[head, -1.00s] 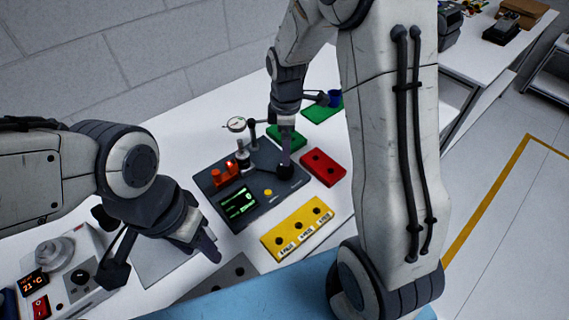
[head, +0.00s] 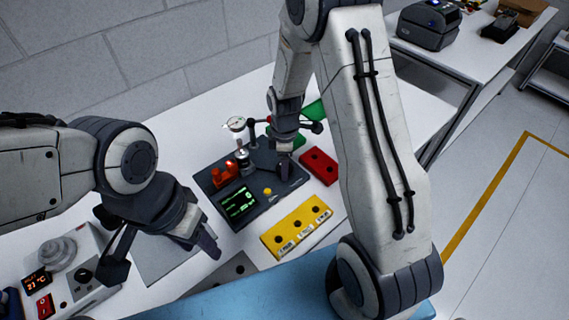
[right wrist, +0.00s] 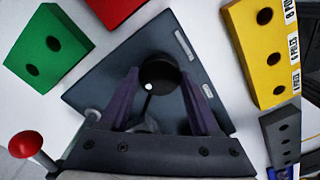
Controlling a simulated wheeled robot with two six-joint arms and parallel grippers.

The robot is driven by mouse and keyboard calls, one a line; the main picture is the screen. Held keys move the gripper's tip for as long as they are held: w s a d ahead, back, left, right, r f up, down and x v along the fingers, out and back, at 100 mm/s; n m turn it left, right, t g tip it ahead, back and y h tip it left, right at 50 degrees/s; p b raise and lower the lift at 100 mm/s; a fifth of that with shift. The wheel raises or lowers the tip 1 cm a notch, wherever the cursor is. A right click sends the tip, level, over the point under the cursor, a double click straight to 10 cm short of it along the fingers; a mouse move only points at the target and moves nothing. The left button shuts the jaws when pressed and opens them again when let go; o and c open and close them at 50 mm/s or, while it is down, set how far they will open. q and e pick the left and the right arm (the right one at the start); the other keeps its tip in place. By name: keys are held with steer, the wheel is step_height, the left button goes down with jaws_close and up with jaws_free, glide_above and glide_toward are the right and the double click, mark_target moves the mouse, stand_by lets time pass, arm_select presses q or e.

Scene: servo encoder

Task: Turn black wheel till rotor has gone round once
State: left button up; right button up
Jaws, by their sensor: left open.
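The black wheel (right wrist: 160,72) sits on the dark encoder unit (right wrist: 110,68), and a small white dot shows near its edge. My right gripper (right wrist: 159,75) has its two purple-grey fingers on either side of the wheel. The fingers look apart; I cannot tell whether they touch it. In the head view the right gripper (head: 284,165) points down over the wheel, which it mostly hides. The unit (head: 290,188) carries a lit green display (head: 238,203), orange-red parts (head: 224,175) and a metal post (head: 243,158). I cannot make out the rotor clearly. My left gripper (head: 162,258) is open and empty, left of the unit.
A yellow block (head: 297,225) and a red block (head: 319,166) with holes stand near the unit; a green block (right wrist: 45,46) is beyond. A round dial gauge (head: 236,124) stands behind. A control box (head: 65,262) with a red switch is at lower left.

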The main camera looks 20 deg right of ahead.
steer(key=c, duration=0.4)
steer(key=shift+m, duration=0.3)
steer(key=m, duration=2)
steer(key=shift+m, duration=0.4)
